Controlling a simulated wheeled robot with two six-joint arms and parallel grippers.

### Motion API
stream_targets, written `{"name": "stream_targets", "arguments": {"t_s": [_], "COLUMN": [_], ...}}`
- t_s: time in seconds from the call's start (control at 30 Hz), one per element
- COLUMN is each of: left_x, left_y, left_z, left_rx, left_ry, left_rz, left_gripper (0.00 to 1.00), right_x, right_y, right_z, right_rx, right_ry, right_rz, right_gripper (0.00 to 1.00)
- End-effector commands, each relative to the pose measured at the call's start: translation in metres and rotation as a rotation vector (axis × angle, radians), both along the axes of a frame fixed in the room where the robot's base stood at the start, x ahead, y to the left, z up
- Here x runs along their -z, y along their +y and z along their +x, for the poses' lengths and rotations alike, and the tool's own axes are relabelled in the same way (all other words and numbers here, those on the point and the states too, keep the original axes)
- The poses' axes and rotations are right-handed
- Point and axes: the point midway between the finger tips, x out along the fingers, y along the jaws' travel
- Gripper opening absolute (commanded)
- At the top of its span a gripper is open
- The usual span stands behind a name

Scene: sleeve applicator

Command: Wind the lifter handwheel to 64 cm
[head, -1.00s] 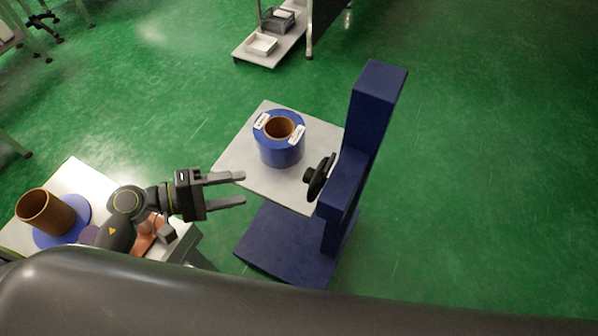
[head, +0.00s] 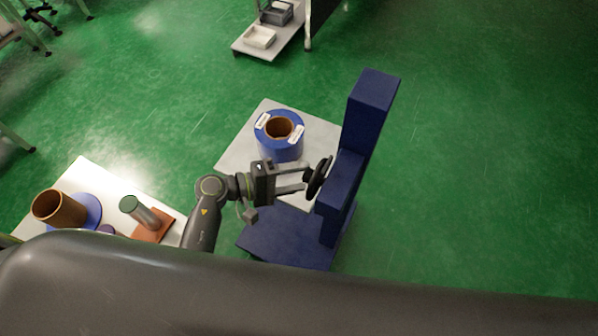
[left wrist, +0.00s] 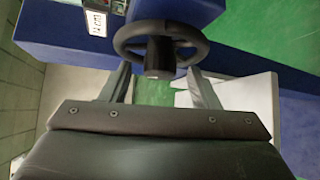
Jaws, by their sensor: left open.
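The lifter (head: 362,130) is a dark blue column with a grey platform (head: 240,140). Its black handwheel (head: 318,177) sits on the column's left side. In the left wrist view the handwheel (left wrist: 180,31) is straight ahead, with its dark hub (left wrist: 160,57) between the fingers. A small white display (left wrist: 97,18) beside it carries figures too small to read surely. My left gripper (head: 305,178) is open, its fingertips at the near side of the wheel. It also shows in the left wrist view (left wrist: 158,85), with a finger on each side of the hub. My right gripper is not in view.
A blue roll (head: 281,148) with a brown core stands on the platform, close behind my left gripper. A white table (head: 80,180) at the lower left holds a brown tube (head: 58,209) and a grey cylinder (head: 140,212) on an orange-brown base. The green floor to the right is clear.

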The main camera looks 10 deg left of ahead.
Motion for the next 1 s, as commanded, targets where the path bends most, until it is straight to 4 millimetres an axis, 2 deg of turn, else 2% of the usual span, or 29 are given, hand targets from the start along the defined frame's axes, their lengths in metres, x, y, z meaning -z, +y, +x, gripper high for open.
{"name": "stream_targets", "arguments": {"t_s": [0.1, 0.4, 0.73, 1.0], "left_x": [0.0004, 0.0018, 0.0018, -0.0001], "left_y": [-0.0065, -0.0077, -0.0074, -0.0074], "left_z": [0.003, 0.0034, 0.0032, 0.0034], "left_rx": [0.001, 0.001, 0.001, 0.001], "left_ry": [-0.001, -0.001, -0.001, 0.027], "left_rz": [-0.001, 0.0, 0.0, 0.01], "left_gripper": [0.55, 0.55, 0.12, 0.11], "right_x": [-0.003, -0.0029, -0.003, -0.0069], "right_y": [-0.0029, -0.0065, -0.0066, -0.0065], "right_z": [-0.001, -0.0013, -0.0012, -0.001], "right_rx": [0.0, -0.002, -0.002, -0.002], "right_ry": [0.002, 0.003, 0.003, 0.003], "right_rz": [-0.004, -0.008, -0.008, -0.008], "right_gripper": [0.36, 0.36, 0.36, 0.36]}}
